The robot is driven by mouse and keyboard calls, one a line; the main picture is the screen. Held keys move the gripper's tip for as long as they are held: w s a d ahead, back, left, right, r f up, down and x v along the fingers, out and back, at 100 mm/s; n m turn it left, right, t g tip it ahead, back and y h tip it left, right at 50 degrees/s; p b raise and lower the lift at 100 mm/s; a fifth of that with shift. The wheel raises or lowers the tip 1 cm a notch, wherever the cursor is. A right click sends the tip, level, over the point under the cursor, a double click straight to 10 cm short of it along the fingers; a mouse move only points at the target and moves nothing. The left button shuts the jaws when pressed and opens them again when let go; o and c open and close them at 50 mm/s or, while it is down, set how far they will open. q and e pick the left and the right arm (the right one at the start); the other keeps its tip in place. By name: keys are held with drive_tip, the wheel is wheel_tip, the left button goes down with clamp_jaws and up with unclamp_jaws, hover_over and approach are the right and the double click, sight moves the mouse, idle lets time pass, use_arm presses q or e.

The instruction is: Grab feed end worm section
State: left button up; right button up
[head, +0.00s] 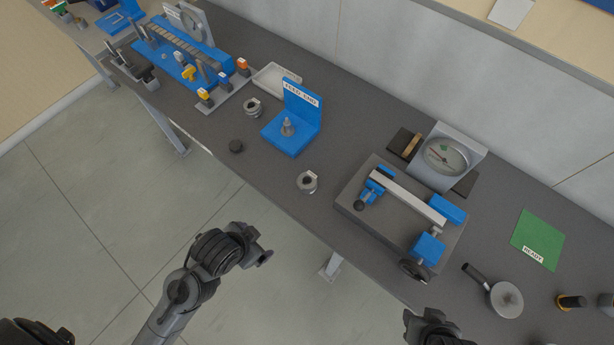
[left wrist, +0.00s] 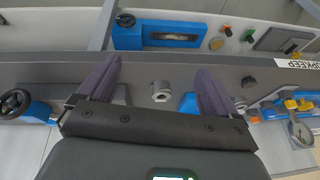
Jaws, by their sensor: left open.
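A blue L-shaped stand (head: 283,137) labelled FEED END holds a grey stepped piece (head: 287,127) on its base. One short grey metal worm section (head: 307,182) lies in front and right of the stand, and another (head: 252,107) lies behind and left; I cannot read their tags. My left gripper (head: 262,256) is off the table's front edge, apart from both sections. In the left wrist view its jaws (left wrist: 158,85) are open and empty, with a metal worm section (left wrist: 161,91) beyond and between them. My right gripper (head: 428,318) is at the bottom edge, its fingers unclear.
A clamp fixture with a handwheel (head: 415,270) and a dial gauge (head: 445,156) stand right.

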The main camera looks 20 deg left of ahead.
use_arm(q)
drive_tip(key=w+d+m+t+h, duration=0.1)
drive_tip(key=w+d+m+t, duration=0.35)
drive_tip(key=w+m, duration=0.75)
drive_tip(key=m+g+h, duration=0.1)
drive_tip(key=m+g, duration=0.4)
drive_tip(key=m, duration=2.1)
approach(308, 181)
drive_tip(key=shift+d+f+b, duration=0.2)
drive_tip(key=shift+f+b, duration=0.05)
drive_tip(key=shift+f, duration=0.2)
drive_tip(key=shift+d+f+b, duration=0.2)
drive_tip(key=shift+f, duration=0.25)
drive_tip(key=shift+d+x, duration=0.15)
drive_tip(key=shift+x, duration=1.15)
drive_tip(key=shift+d+x, duration=0.1)
drive_tip(key=shift+x, duration=1.15)
